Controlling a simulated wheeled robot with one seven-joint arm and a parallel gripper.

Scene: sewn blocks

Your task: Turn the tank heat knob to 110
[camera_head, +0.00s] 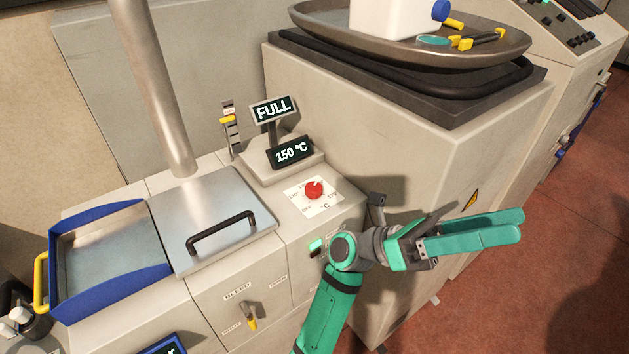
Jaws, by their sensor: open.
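The tank heat knob (314,190) is a red dial on a white scale plate (328,207) on the machine's top, right of the metal lid. Its pointer faces up and slightly right in the picture. The display (292,151) behind it reads 150 °C, and the one above (274,109) reads FULL. My gripper (520,225) has green fingers and is open and empty. It points right, away from the knob, beyond the machine's right edge. The gap between the fingers is hard to see from this angle.
A metal lid (213,205) with a black handle (222,232) lies left of the knob. A tall cabinet (400,130) carrying a metal tray (330,27) stands behind and right. A yellow-tipped lever (250,315) is on the front. The red floor (540,290) at right is clear.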

